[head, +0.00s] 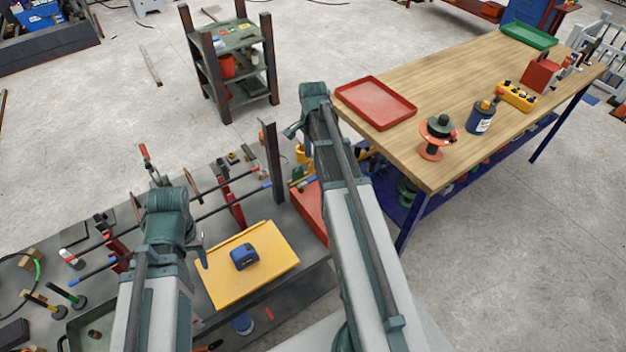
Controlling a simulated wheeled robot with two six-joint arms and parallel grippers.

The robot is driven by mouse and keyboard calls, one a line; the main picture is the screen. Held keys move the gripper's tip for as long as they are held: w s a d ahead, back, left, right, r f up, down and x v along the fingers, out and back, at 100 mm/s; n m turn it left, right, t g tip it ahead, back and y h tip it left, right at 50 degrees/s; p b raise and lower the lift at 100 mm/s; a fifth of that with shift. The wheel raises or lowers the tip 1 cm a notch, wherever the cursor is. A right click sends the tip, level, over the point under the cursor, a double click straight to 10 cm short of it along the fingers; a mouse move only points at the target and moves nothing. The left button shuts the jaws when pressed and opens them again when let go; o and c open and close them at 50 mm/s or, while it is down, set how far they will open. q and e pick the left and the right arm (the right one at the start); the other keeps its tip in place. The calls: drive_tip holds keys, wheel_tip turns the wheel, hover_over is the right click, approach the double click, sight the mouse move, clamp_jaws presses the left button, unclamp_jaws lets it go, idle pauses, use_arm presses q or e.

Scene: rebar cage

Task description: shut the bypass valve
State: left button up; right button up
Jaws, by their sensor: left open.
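I cannot make out a bypass valve in the head view. My left arm comes in from the lower left over the grey bench. Only a small part of my left gripper (201,250) shows beside the arm, near the left edge of a yellow board; it is open, and I see nothing in it. My right arm reaches up the middle, between the grey bench and the wooden table. Its gripper is hidden behind the arm.
The grey bench (225,180) holds bar clamps, a yellow board (268,283) with a blue tape measure (244,256), and small tools. The wooden table (440,90) carries a red tray (375,102), a spool (432,150) and a blue can (481,118). A shelf rack (235,75) stands behind. Open floor lies between.

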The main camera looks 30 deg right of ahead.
sight(313, 178)
use_arm(q)
wheel_tip(313, 178, down, 9)
drive_tip(key=b, duration=0.7)
drive_tip(key=shift+r, duration=0.2)
use_arm(e)
wheel_tip(313, 178, down, 8)
drive_tip(key=shift+f, duration=0.25)
clamp_jaws()
